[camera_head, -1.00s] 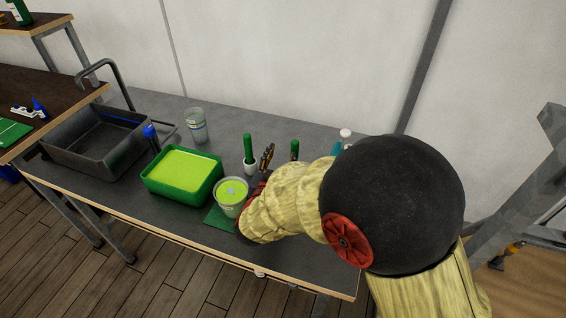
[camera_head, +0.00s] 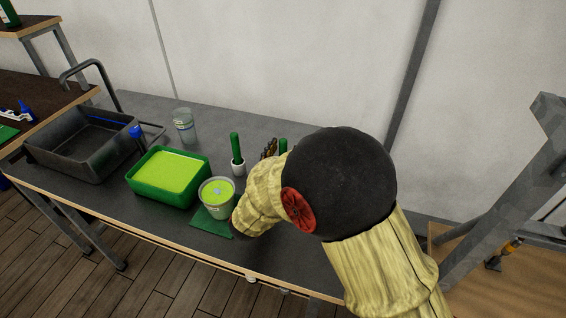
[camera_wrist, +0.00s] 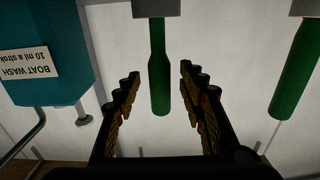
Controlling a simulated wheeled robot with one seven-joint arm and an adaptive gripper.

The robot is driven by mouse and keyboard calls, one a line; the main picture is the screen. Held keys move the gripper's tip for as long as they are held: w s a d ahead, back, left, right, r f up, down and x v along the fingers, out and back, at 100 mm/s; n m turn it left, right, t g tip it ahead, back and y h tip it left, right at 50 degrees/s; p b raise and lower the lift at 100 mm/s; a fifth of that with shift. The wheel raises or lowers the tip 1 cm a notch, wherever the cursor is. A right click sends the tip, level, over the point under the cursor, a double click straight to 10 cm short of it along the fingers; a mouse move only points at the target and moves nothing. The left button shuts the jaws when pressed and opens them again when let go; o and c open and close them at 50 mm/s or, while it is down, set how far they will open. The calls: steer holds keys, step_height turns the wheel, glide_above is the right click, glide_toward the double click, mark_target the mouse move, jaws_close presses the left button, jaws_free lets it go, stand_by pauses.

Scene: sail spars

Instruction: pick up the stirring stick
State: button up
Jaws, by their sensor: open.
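Two green upright handles stand on the grey bench. The left one (camera_head: 236,146) stands in a small white cup, and it also shows at the right of the wrist view (camera_wrist: 300,65). I cannot tell by looks which one is the stirring stick. My gripper (camera_head: 270,149) is open and empty, its fingers on either side of that middle handle; contact is not visible.
A teal "BOAT WASH" bottle (camera_wrist: 45,60) is close beside my fingers. A lime-filled green tray (camera_head: 168,202), a clear cup (camera_head: 184,126) and a dark basin (camera_head: 75,165) are farther left.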

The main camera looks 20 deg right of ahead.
steer(key=shift+w+d, duration=0.15)
steer(key=shift+c, duration=0.9)
jaws_close()
